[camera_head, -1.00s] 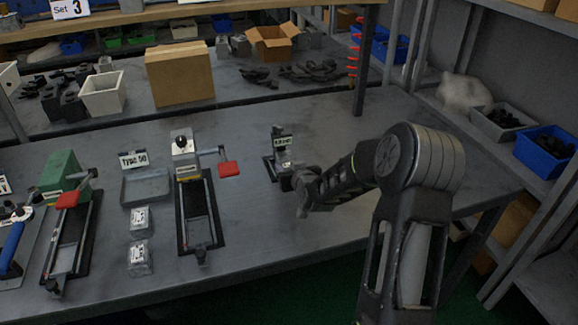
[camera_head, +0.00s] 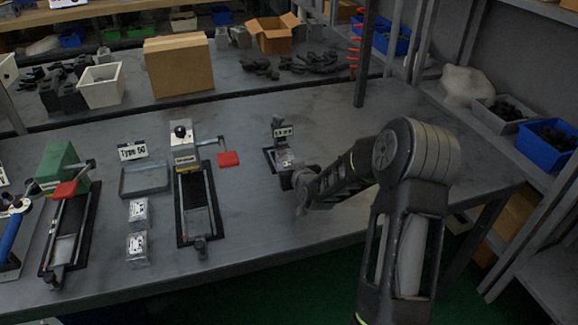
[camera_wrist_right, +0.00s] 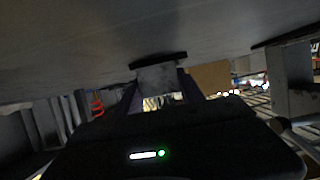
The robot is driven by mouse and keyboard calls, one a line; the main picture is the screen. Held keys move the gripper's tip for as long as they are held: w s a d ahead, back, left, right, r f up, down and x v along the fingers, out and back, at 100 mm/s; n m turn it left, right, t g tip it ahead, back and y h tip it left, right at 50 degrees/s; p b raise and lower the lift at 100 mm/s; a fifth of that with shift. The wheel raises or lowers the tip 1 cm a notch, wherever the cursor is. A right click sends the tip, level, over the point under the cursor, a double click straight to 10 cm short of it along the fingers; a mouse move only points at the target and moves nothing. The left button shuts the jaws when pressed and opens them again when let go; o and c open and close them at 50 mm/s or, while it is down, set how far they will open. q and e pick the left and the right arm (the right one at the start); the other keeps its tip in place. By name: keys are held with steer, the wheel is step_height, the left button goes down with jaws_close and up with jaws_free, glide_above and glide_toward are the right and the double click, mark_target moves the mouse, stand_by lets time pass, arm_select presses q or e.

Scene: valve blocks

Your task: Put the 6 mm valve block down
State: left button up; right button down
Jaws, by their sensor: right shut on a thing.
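My right gripper (camera_head: 291,176) comes in from the right at the small station near the middle of the table. It is shut on a small grey block (camera_head: 285,157), which I take to be the 6 mm valve block. The block (camera_wrist_right: 158,77) also shows between the two fingers (camera_wrist_right: 160,95) in the right wrist view. It is at or just above a dark flat mat (camera_head: 268,160); I cannot tell whether it touches. A small upright label (camera_head: 283,131) stands behind it, its text too small to read. My left gripper is not in view.
Left of the station is a clamp fixture with a red handle (camera_head: 228,159). Further left are a grey tray (camera_head: 145,191), two small labelled blocks (camera_head: 138,247) and a green clamp fixture (camera_head: 62,168). The table (camera_head: 255,215) is bare in front of the station.

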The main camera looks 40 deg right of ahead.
steer(key=shift+f+b, duration=0.2)
steer(key=shift+b, duration=0.25)
steer(key=c, duration=1.1)
jaws_free()
steer(key=o, duration=0.5)
steer(key=shift+c, duration=0.2)
steer(key=shift+f, duration=0.1)
steer(key=b+v, duration=0.1)
steer(key=v, duration=0.6)
steer(key=shift+s+a+r, duration=0.15)
steer(key=shift+s+r, duration=0.05)
steer(key=shift+s, duration=0.15)
